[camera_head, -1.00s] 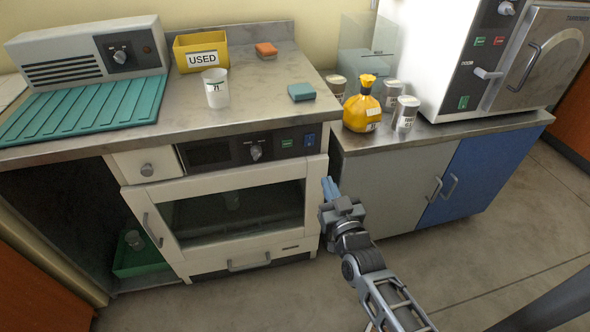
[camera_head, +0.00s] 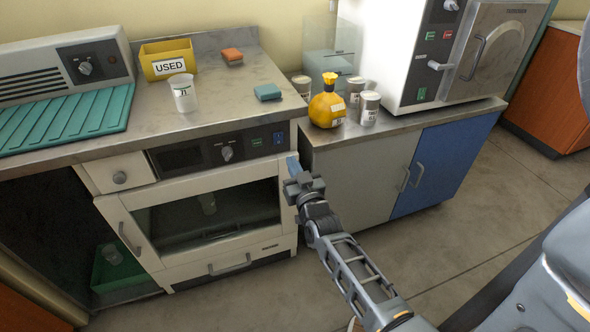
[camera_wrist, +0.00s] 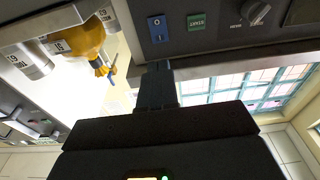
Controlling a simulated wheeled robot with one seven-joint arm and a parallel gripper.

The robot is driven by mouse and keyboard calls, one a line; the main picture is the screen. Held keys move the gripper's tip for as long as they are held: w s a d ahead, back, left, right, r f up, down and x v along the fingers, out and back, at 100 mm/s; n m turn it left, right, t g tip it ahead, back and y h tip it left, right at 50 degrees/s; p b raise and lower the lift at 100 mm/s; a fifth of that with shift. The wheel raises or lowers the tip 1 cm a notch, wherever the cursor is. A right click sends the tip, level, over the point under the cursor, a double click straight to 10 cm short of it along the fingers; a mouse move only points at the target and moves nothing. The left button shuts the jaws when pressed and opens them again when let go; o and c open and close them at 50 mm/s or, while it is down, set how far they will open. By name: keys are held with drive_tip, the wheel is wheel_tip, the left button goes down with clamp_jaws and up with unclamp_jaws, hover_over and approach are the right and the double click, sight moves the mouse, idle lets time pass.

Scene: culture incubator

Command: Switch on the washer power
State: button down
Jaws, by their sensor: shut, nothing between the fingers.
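The washer (camera_head: 115,215) is the white under-counter machine with a glass door. Its dark control panel (camera_head: 190,158) carries a knob, a green button and, at the right end, a blue power switch (camera_head: 278,138). In the wrist view the blue switch (camera_wrist: 157,29) shows O and I marks, left of the green START button (camera_wrist: 196,21). Which way the switch is set is too small to tell. My gripper (camera_head: 292,163) is shut and empty, just below and right of the switch. Its fingertips (camera_wrist: 157,68) point toward the panel and look apart from the switch.
The counter above holds a yellow USED bin (camera_head: 167,60), a white cup (camera_head: 184,92) and two sponges. A yellow bag (camera_head: 327,108) and cans stand on the right cabinet, beside a white autoclave (camera_head: 385,50). The floor in front is clear.

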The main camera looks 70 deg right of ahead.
sight(279, 134)
drive_tip(key=x, duration=0.9)
drive_tip(key=shift+w+d, duration=0.2)
drive_tip(key=shift+w, duration=0.05)
drive_tip(key=shift+r+p, duration=0.2)
drive_tip(key=shift+p, duration=0.1)
drive_tip(key=p, duration=0.1)
drive_tip(key=r+p, duration=0.1)
drive_tip(key=p, duration=0.1)
drive_tip(key=shift+w+d+y, duration=0.25)
drive_tip(key=shift+y, duration=0.15)
drive_tip(key=shift+f+g, duration=0.3)
drive_tip(key=shift+f, duration=0.1)
drive_tip(key=shift+r, duration=0.1)
